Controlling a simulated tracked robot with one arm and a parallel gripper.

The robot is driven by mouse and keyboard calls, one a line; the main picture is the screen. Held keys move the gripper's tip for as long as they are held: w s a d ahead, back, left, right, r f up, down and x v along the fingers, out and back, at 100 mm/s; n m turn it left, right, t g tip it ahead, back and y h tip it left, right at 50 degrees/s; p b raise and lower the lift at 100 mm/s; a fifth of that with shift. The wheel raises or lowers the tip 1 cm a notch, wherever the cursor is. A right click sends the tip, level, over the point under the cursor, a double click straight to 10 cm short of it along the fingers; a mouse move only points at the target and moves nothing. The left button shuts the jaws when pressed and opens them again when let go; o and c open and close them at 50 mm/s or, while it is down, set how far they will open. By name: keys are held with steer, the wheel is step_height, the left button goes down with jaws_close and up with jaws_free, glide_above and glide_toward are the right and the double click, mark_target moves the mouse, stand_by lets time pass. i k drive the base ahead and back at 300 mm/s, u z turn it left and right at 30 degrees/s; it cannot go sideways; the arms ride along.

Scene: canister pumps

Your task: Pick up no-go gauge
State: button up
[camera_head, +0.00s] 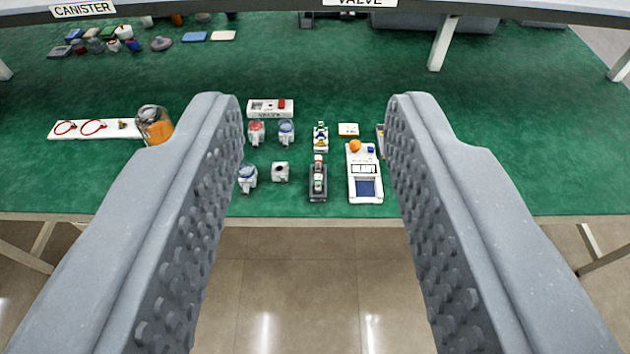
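My gripper (312,100) is wide open and empty, its two grey studded fingers framing the middle of the view. It is apart from the green-topped bench (480,150). I cannot tell for sure which item is the no-go gauge, as the labels are too small. Between the fingers, a dark base (318,193) carries a small piece with red and white parts near the front edge. Behind it stands a smaller piece (321,146) with yellow, white and dark parts. A dark, narrow item (380,140) is partly hidden by the right finger.
A white meter (365,190) lies right of the dark base. Small valve bodies with red (256,132) and blue (286,132) tops stand left. An orange jar (155,126) and white board (60,130) are farther left. A labelled shelf edge (250,10) crosses the top. The right bench is clear.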

mark_target(318, 159)
steer(key=i, duration=1.3)
steer(key=z, duration=0.55)
